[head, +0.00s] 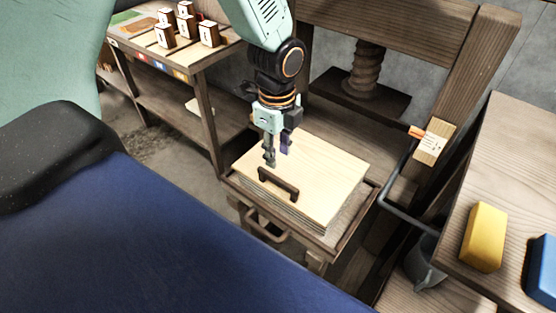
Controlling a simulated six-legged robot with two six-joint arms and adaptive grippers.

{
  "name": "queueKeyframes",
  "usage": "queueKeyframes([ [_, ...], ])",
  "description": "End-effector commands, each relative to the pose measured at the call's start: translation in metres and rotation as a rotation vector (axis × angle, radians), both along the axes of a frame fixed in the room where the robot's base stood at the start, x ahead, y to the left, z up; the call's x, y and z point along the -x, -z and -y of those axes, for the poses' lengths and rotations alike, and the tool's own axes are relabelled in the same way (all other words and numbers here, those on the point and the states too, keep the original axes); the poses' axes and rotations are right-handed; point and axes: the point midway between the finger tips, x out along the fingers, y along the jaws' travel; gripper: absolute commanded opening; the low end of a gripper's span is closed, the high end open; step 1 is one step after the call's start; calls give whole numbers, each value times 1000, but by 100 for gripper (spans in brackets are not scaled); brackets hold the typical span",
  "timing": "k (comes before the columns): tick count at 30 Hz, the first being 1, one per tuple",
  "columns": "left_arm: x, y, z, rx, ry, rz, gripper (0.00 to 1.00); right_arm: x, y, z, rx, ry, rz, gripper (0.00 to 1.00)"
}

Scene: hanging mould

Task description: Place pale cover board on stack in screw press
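The pale cover board (325,172), with a dark bar handle (279,184) near its front-left edge, lies flat on top of a stack of thin layers (305,222). The stack sits on a wooden tray (346,234) in front of the screw press (366,70). My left gripper (277,158) points down just behind the handle, above or near the board's back-left part. Its two fingers are apart with nothing seen between them. I cannot tell whether a fingertip touches the board. My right gripper is not in view.
A shelf table (205,58) with several small lettered blocks (186,22) stands at the back left. A wooden table (510,180) at the right holds a yellow block (484,237) and a blue block (541,272). A dark bent bar (400,210) stands between tray and right table.

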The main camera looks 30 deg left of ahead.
Motion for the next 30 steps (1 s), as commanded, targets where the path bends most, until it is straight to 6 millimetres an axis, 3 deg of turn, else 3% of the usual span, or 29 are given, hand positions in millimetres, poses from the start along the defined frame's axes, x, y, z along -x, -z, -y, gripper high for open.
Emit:
queueKeyframes([
  [8,1,-9,0,1,-3,-2,34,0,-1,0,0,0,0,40],
  [11,8,4,5,11,-57,-9,34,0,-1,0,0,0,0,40],
  [13,21,26,12,27,-156,-19,34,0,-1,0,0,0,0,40],
  [17,60,78,28,59,-450,-41,34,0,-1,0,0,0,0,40],
  [21,112,125,41,71,-805,-61,34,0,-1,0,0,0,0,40],
  [25,167,157,45,57,-1148,-70,34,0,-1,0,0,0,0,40],
  [30,223,176,43,26,-1502,-49,34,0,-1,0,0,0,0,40],
])
